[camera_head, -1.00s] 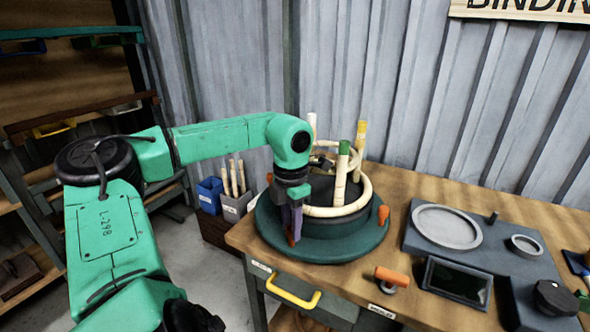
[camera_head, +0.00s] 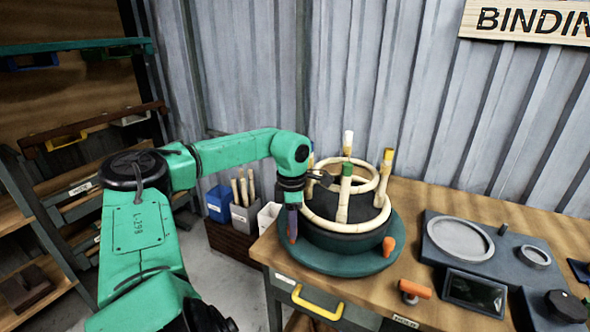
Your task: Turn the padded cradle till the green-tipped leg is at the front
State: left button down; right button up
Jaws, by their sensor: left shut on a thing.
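The padded cradle is a dark padded drum (camera_head: 345,243) on a round green turntable (camera_head: 345,267) on the bench. Pale rattan rings and upright legs stand on it. The green-tipped leg (camera_head: 346,183) is on the near side, slightly right of the drum's middle. The white-tipped leg (camera_head: 348,141) is behind it, the yellow-tipped leg (camera_head: 387,165) is at the right, and a blue tip (camera_head: 311,158) shows at the left. My left gripper (camera_head: 292,226) points down at the turntable's left edge, shut on an orange peg (camera_head: 292,238). Another orange peg (camera_head: 388,246) stands at the right edge. My right gripper is out of view.
Right of the turntable are an orange-handled clamp (camera_head: 415,289), a dark screen (camera_head: 475,292) and a grey plate with a round ring (camera_head: 460,239). Bins with sticks (camera_head: 244,215) stand left of the bench. The corrugated wall is close behind.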

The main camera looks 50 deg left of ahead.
pick_arm(q)
jog(key=shift+w+a+r+m+p, duration=0.1)
jog(key=shift+w+a+m+p, duration=0.05)
jog(key=shift+a+m+p, duration=0.45)
jog(key=shift+w+a+r+m+p, duration=0.1)
jog(key=shift+a+m+p, duration=0.25)
jog(key=shift+a, duration=0.4)
jog(key=shift+w+a+f+m+p, duration=0.1)
jog(key=shift+w+a+m+p, duration=0.05)
jog(key=shift+a+m+p, duration=0.3)
jog(key=shift+w+a+f+m+p, duration=0.1)
jog(key=shift+a+m+p, duration=0.1)
jog(key=shift+a+p, duration=0.3)
jog(key=c, duration=0.6)
grip_release()
notch_tip(320, 180, up, 15)
jog(key=p, duration=0.5)
jog(key=shift+f, duration=0.15)
